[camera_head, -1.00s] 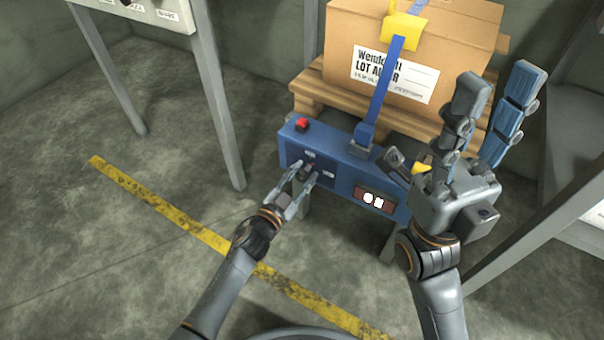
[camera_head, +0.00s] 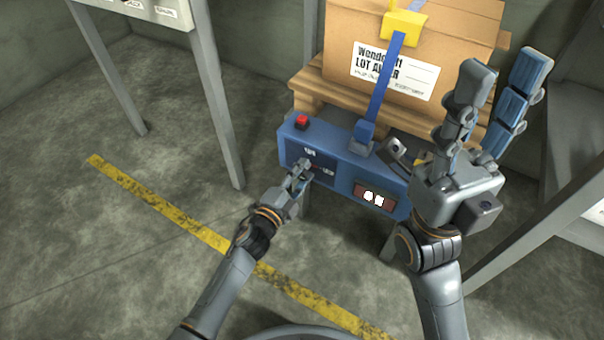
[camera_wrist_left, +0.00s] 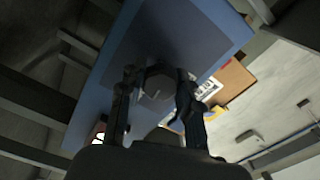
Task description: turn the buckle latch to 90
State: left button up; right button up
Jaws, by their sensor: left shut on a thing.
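My left gripper (camera_head: 301,173) is at the dark front panel of the blue box (camera_head: 335,149). Its fingers are shut on a grey latch knob, which they hide in the head view. In the left wrist view the faceted grey knob (camera_wrist_left: 159,82) sits between the two fingers, in front of the blue panel. Its exact angle is hard to tell. My right gripper (camera_head: 495,95) is open and empty, with its fingers pointing up, to the right of the blue box.
A cardboard box (camera_head: 455,30) sits on a wooden pallet (camera_head: 345,97) behind the blue box. A blue strap (camera_head: 385,85) with a yellow piece (camera_head: 404,27) runs over it. A red button (camera_head: 302,121) tops the blue box. Grey posts stand left; floor in front is clear.

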pick_arm(q)
jog(key=shift+m, duration=0.5)
jog(key=o, duration=1.2)
jog(key=v, duration=1.2)
jog(key=shift+s, duration=0.1)
